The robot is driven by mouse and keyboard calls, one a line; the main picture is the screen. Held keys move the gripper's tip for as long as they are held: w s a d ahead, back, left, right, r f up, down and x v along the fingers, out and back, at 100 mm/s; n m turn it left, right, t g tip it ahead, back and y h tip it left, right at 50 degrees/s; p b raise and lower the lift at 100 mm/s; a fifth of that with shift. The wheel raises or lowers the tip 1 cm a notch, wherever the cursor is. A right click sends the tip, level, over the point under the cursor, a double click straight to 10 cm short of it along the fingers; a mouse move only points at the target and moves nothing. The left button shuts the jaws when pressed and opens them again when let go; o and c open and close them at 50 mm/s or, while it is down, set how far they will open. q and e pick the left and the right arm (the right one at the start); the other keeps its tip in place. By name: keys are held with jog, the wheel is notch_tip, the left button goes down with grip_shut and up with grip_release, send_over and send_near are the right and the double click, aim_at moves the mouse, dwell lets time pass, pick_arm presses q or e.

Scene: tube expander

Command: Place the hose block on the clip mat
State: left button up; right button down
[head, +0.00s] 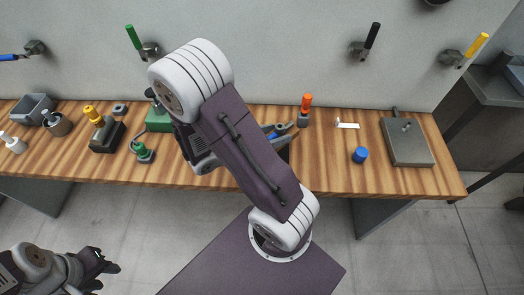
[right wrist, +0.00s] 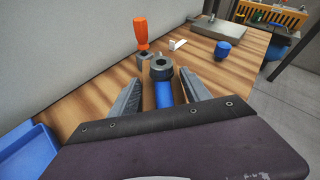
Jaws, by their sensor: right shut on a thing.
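My right gripper (right wrist: 163,92) is shut around a blue cylindrical piece with a dark ringed end (right wrist: 162,72), over the middle of the wooden bench. I cannot tell surely whether this piece is the hose block. In the head view my right arm hides most of that gripper, and the dark ring (head: 283,127) shows just past the arm. A small white piece (head: 347,125), also in the right wrist view (right wrist: 178,44), lies further right; I cannot make out which thing is the clip mat. My left gripper (head: 112,262) hangs low at the left, away from the bench; its jaw gap is unclear.
An orange-handled tool (head: 305,103) stands close behind the held piece. A blue cylinder (head: 360,155) and a grey plate (head: 422,150) are on the right of the bench (head: 325,175). A blue tray (right wrist: 22,150) is at lower left in the wrist view. Tools crowd the left.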

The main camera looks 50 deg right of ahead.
jog(key=shift+w+f, duration=0.35)
jog(key=shift+f, duration=0.05)
jog(key=w, duration=0.1)
jog(key=w+f, duration=0.2)
jog(key=w, duration=0.1)
jog(key=shift+a, duration=0.3)
notch_tip(320, 180, down, 4)
jog(key=shift+r+b, duration=0.1)
jog(key=shift+b, duration=0.35)
jog(key=shift+f, duration=0.2)
pick_arm(q)
notch_tip(320, 180, down, 2)
jog(key=shift+f, duration=0.1)
jog(key=shift+f, duration=0.1)
pick_arm(e)
jog(key=shift+c, duration=2.4)
grip_release()
jog(key=shift+f, duration=0.1)
